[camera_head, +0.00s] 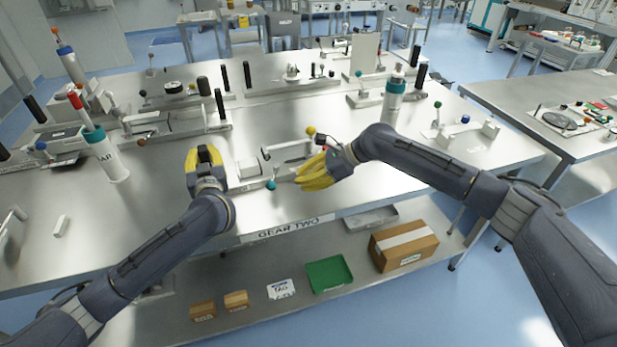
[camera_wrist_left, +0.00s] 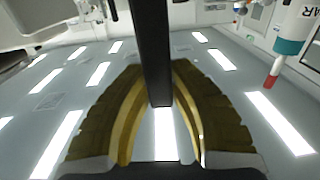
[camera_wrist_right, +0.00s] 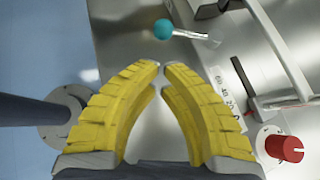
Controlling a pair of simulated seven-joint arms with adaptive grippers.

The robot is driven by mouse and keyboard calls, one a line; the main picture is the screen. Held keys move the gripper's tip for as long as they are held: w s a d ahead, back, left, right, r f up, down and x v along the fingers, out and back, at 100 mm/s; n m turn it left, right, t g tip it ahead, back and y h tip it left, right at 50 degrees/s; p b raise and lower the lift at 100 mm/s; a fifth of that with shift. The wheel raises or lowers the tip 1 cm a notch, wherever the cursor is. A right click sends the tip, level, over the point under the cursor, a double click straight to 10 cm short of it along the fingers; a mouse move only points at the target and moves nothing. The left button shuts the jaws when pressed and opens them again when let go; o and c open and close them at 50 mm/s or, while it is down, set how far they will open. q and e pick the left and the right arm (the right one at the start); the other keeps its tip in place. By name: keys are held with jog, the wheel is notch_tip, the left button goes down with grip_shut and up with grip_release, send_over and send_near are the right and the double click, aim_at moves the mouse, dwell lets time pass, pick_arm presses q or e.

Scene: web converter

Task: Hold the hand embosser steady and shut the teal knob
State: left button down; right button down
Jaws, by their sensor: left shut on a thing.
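The hand embosser (camera_head: 247,168) is a pale metal device near the front edge of the table. Its teal knob (camera_head: 271,185) sits on a short metal rod at its front; the knob also shows in the right wrist view (camera_wrist_right: 163,29). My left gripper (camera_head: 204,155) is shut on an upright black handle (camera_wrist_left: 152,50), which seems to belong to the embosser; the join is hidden. My right gripper (camera_head: 322,168) is right of the teal knob, apart from it.
A red dial (camera_wrist_right: 285,148) and a printed scale lie beside the right gripper. A white red-tipped bottle (camera_head: 106,155) stands left of the left gripper. Several similar devices stand behind. The lower shelf holds a green tray (camera_head: 329,274) and a cardboard box (camera_head: 403,246). Front-left tabletop is mostly clear.

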aim_at(283, 197)
pick_arm(q)
jog(key=shift+s+f, duration=0.1)
jog(key=shift+f, duration=0.4)
pick_arm(e)
jog(key=shift+x, duration=3)
jog(key=shift+a, duration=0.1)
jog(key=shift+s+a+r, duration=0.1)
jog(key=shift+a, duration=0.6)
pick_arm(q)
jog(key=shift+d, duration=0.1)
pick_arm(e)
jog(key=shift+d+r, duration=0.1)
jog(key=v, duration=1)
jog(key=shift+s, duration=0.2)
pick_arm(q)
jog(key=shift+r, duration=0.55)
